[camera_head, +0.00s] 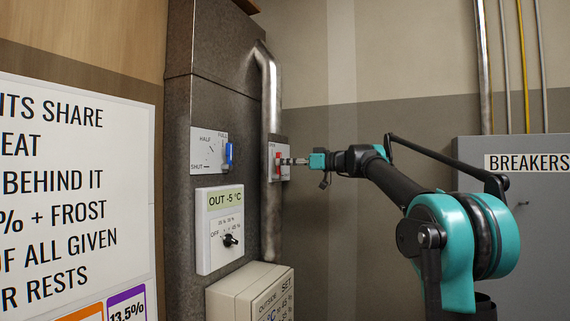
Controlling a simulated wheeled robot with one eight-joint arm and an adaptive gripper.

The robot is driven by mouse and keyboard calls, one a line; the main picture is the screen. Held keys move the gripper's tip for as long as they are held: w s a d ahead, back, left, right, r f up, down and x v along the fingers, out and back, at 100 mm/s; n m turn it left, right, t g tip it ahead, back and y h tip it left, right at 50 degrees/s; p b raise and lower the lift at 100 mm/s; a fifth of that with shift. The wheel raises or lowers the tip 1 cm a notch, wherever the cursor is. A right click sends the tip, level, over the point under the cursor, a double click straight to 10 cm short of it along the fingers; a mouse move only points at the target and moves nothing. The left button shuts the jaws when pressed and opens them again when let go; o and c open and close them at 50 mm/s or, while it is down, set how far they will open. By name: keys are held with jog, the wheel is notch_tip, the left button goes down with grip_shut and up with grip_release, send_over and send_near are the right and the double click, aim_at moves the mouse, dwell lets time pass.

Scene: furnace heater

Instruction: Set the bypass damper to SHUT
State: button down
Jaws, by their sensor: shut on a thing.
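A small grey plate (284,146) is on the side of the dark metal cabinet, by the silver pipe. It carries a red handle (277,164), and its lettering is too small to read. My gripper (287,161) reaches in from the right and is shut on the red handle, partly hiding it and the plate. A white dial plate (204,160) on the cabinet front is marked SHUT, HALF and FULL. Its blue handle (229,156) stands upright at the right, near FULL. I cannot read which of the two is named the bypass damper.
Below the blue handle is an OUT -5 °C panel (212,255) with a black knob (231,240). A beige SET box (240,290) juts out lower down. A silver pipe (269,90) runs down the cabinet side. A grey BREAKERS box (530,240) is at right.

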jog(key=shift+w+m, duration=0.1)
jog(key=shift+m, duration=0.2)
jog(key=w+d+f+m, duration=0.1)
jog(key=w+f+m, duration=0.3)
jog(key=m, duration=1.3)
jog(key=shift+w+d+f, duration=0.3)
jog(key=shift+d+f, duration=0.1)
jog(key=shift+f, duration=0.15)
jog(key=shift+f+m, duration=0.1)
jog(key=shift+m, duration=0.2)
jog(key=c, duration=1.5)
grip_release()
jog(key=shift+c, duration=0.2)
jog(key=shift+d, duration=0.1)
jog(key=v, duration=1.1)
jog(key=shift+s+d, duration=0.15)
jog(key=shift+d, duration=0.25)
